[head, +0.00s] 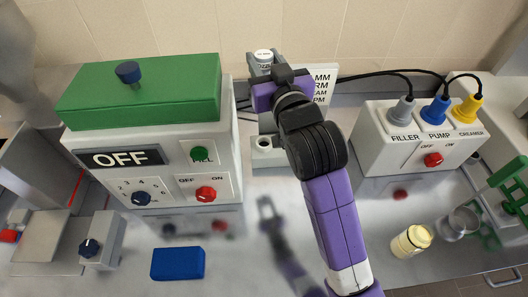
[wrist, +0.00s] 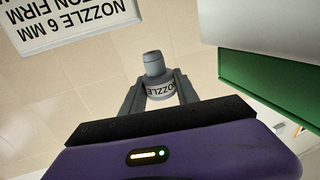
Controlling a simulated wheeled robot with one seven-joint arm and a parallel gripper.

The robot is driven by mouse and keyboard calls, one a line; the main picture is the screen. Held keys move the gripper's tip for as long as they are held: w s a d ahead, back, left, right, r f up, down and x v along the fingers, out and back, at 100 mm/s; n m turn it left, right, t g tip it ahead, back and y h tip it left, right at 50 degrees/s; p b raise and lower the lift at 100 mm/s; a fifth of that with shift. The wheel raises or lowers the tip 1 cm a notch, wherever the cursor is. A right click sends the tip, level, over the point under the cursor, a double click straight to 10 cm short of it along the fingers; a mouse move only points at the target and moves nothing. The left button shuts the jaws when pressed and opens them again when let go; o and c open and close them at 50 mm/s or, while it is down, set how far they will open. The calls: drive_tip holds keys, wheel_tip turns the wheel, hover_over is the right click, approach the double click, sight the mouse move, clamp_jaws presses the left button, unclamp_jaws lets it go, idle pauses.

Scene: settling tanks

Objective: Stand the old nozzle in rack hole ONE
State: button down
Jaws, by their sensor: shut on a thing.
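My gripper (head: 264,70) is shut on a grey nozzle (head: 264,57), held high near the back wall. In the wrist view the nozzle (wrist: 155,66) sits between the two grey fingers (wrist: 160,95), its narrow end pointing up in the picture and a "NOZZLE" label on its body. A pale grey rack (head: 268,158) stands on the counter below and nearer than the gripper, with a round dark opening on top. My arm hides part of the rack. I cannot read any hole number, so which hole is ONE cannot be told.
A white sign (head: 322,84) with lettering stands behind my arm. A control box (head: 158,165) with a green lid (head: 140,92) is on the left, and a box with plugs (head: 405,150) is on the right. A blue block (head: 178,263), yellow jar (head: 411,241) and metal cup (head: 458,224) stand nearer.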

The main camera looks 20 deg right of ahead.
wheel_tip(320, 180, down, 4)
drive_tip(key=shift+r+b, duration=0.2)
drive_tip(key=shift+b, duration=1)
hover_over(264, 138)
drive_tip(key=s, duration=0.2)
wheel_tip(264, 138, down, 15)
drive_tip(key=shift+w+a+f+b, duration=0.15)
drive_tip(key=shift+f+b, duration=0.45)
drive_tip(key=shift+f, duration=0.65)
drive_tip(key=shift+s+a+f+b, duration=0.1)
drive_tip(key=shift+a+f+b, duration=0.15)
drive_tip(key=shift+f+b, duration=0.65)
drive_tip(key=shift+f+p, duration=0.3)
drive_tip(key=shift+f, duration=0.05)
drive_tip(key=shift+f+b, duration=0.35)
drive_tip(key=shift+b, duration=0.05)
drive_tip(key=shift+f, duration=0.1)
